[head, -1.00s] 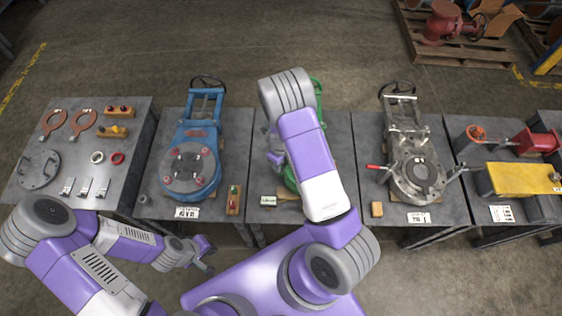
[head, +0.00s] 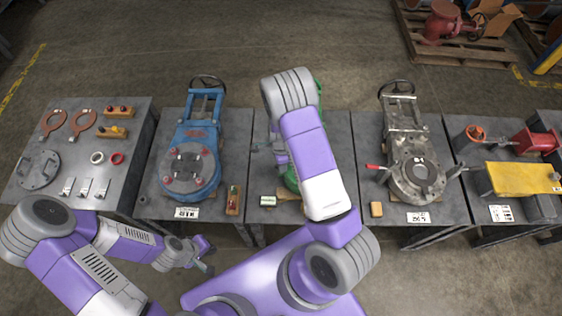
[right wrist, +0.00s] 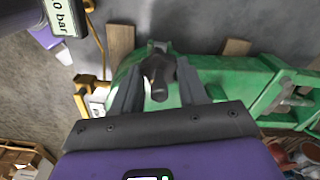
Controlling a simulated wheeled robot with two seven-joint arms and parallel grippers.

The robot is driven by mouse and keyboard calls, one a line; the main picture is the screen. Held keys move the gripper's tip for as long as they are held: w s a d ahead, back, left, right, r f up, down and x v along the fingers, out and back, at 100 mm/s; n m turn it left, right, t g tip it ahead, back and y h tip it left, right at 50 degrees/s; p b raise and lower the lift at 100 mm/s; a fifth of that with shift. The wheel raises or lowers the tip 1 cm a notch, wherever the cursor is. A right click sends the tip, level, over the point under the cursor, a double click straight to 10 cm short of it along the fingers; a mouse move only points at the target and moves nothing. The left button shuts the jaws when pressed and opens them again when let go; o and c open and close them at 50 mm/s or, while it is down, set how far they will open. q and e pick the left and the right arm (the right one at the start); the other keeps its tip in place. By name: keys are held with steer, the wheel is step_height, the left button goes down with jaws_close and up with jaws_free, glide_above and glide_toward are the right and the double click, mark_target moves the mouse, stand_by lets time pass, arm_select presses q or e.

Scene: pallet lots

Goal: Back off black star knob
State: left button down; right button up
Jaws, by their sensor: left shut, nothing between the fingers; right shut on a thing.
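In the right wrist view, a dark knob-like part (right wrist: 159,78) stands out from the green valve body (right wrist: 215,70). My right gripper (right wrist: 160,66) has a finger on each side of it and is shut on it. The fingers and shadow hide the knob's outline, so its star shape cannot be made out. In the head view, the green valve (head: 291,181) on the middle table is mostly covered by my right arm, and the knob is hidden there. My left gripper (head: 208,266) is shut and empty, low in front of the tables, away from the valve.
A blue valve (head: 190,165) stands on the table to the left, and a grey valve (head: 420,175) with a red-tipped lever to the right. In the right wrist view, a display reading "0 bar" (right wrist: 62,15) and yellow piping (right wrist: 92,45) are close by.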

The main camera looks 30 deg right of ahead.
steer(key=n, duration=0.3)
steer(key=shift+w+n, duration=0.1)
steer(key=shift+n, duration=0.3)
steer(key=n+b, duration=0.1)
steer(key=n, duration=0.2)
steer(key=shift+n, duration=0.3)
steer(key=n, duration=0.3)
steer(key=shift+n, duration=0.3)
steer(key=n+b, duration=0.1)
steer(key=n, duration=0.3)
steer(key=shift+w+a, duration=0.1)
steer(key=n+b, duration=0.1)
steer(key=n, duration=0.3)
steer(key=n+b, duration=0.1)
steer(key=n, duration=0.3)
steer(key=shift+n, duration=0.3)
steer(key=n, duration=0.3)
steer(key=shift+a+n, duration=0.1)
steer(key=shift+n, duration=1.8)
